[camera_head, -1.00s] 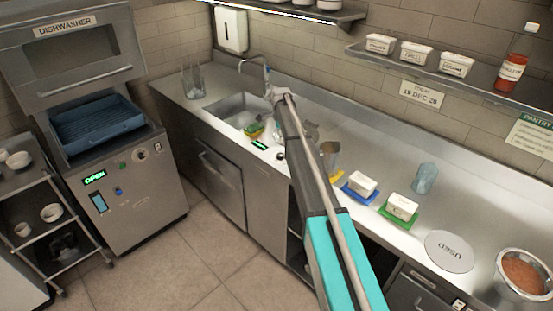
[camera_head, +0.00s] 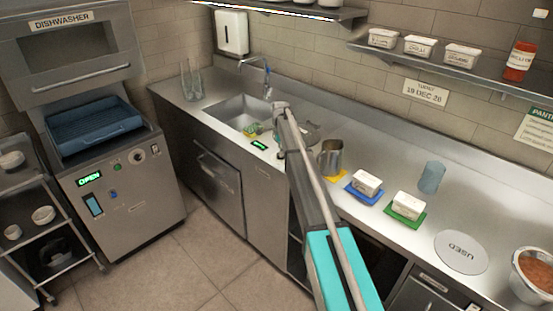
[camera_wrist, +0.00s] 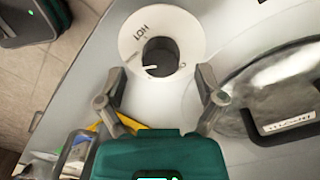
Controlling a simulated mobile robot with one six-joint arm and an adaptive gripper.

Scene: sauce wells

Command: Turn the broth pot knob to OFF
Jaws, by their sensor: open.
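In the wrist view, a white round dial plate marked HOT (camera_wrist: 136,35) has a dark round knob-like part (camera_wrist: 160,57) at its middle, with a short pale mark on it. I cannot read an OFF mark. My gripper (camera_wrist: 160,75) is open, its fingers on either side of the lower part of the plate, with nothing between them. I cannot tell the height of the fingers above the knob. A metal pot-like vessel with a label (camera_wrist: 280,85) lies to the right. In the head view, my arm hides the knob and most of the gripper.
A metal jug (camera_head: 331,157) stands right of my arm. White tubs sit on a blue mat (camera_head: 354,197) and a green mat (camera_head: 408,215). A sink (camera_head: 238,110) is to the left. A shelf (camera_head: 470,72) hangs above. The floor in front of the counter is clear.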

